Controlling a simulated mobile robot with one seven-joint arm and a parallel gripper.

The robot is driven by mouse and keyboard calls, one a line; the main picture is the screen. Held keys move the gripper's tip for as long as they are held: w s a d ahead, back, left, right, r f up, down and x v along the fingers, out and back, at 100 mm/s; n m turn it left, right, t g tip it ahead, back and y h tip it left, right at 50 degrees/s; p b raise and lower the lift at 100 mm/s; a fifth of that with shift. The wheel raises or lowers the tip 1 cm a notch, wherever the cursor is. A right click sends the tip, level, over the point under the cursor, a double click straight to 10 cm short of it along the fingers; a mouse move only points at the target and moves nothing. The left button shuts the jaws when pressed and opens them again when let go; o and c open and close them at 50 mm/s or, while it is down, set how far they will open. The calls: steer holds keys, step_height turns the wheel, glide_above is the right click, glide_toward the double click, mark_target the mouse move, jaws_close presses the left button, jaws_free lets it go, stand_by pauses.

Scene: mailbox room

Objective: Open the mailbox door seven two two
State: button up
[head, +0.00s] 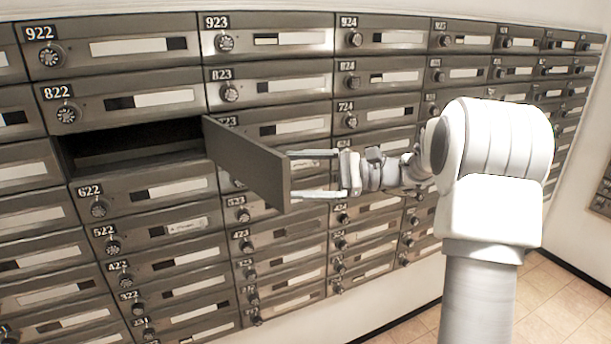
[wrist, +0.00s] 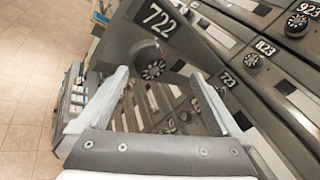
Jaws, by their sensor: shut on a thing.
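Mailbox door 722 (head: 245,160) is swung well out from the wall, standing out from the right side of its opening. Its compartment (head: 135,148) is open and dark, below 822 and above 622. My gripper (head: 288,173) is at the door's free outer end, with its two fingers spread one above the other and in hold of the door. In the wrist view the door's 722 label and round dial (wrist: 152,64) show just beyond my gripper (wrist: 160,76). The exact contact of the fingertips is hard to see.
Rows of closed mailboxes surround the opening, with 822 (head: 120,105) above and 622 (head: 150,190) below. Their dials stick out a little. Tiled floor (head: 560,290) is clear at the lower right.

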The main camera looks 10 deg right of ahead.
steer(key=b+v, duration=0.1)
steer(key=v, duration=1.6)
steer(key=shift+d+b, duration=0.2)
steer(key=shift+b, duration=0.1)
steer(key=shift+s, duration=0.1)
